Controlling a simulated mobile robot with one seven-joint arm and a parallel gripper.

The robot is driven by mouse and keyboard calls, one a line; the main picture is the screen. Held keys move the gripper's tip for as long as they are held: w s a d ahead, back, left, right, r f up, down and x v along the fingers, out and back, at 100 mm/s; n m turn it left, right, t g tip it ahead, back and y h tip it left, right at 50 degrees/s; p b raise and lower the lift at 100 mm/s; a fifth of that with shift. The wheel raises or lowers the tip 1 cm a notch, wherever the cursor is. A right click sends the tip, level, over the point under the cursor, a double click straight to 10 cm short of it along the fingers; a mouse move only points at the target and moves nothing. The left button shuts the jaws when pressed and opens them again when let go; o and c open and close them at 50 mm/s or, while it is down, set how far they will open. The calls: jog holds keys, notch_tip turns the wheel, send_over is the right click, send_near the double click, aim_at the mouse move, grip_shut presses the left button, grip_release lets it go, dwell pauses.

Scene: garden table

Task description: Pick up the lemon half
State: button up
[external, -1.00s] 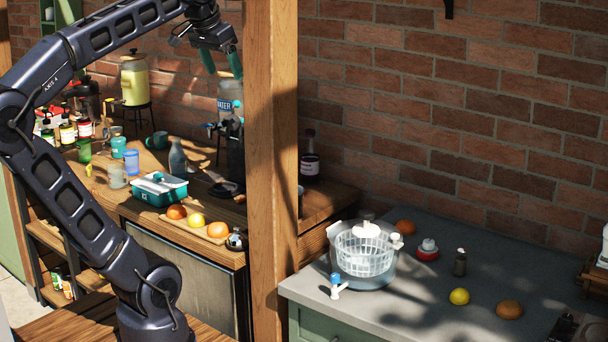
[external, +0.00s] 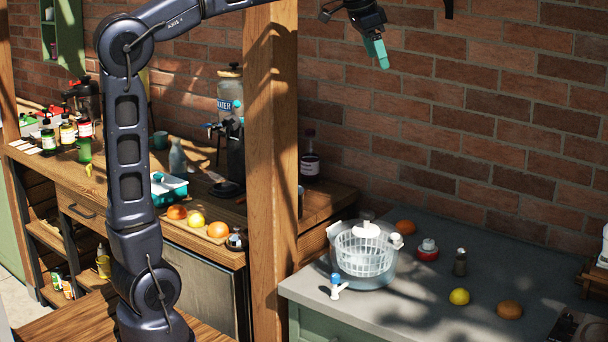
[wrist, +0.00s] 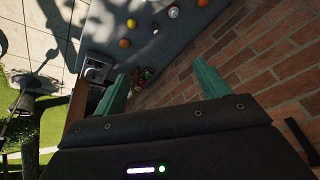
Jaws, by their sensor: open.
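I see two small yellow citrus pieces in the external view, and cannot tell which is the lemon half. One yellow piece (external: 459,296) lies on the grey counter (external: 400,318) at right; it also seems to show in the wrist view (wrist: 131,23). The other yellow piece (external: 197,220) lies between two oranges on the wooden counter at left. My gripper (external: 379,58) is high in front of the brick wall, well above the grey counter. In the wrist view its teal fingers (wrist: 161,67) are spread apart with nothing between them.
A clear salad spinner (external: 364,257) stands on the grey counter, with oranges (external: 509,309), a red-based jar (external: 427,251) and a dark shaker (external: 460,263) around it. A wooden post (external: 271,180) separates the two counters. The front of the grey counter is mostly free.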

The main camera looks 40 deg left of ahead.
jog(key=w+d+f+m+g+h, duration=0.15)
jog(key=w+d, duration=0.25)
jog(key=d, duration=0.5)
jog(key=w+d+f+m, duration=0.3)
jog(key=d, duration=0.6)
send_near(458, 289)
jog(key=shift+n+h, duration=0.25)
jog(key=shift+a+x, duration=0.2)
jog(key=shift+x, duration=4.7)
jog(key=shift+s+f, duration=0.1)
jog(key=shift+s, duration=0.05)
jog(key=c, duration=1)
jog(key=shift+c, duration=0.2)
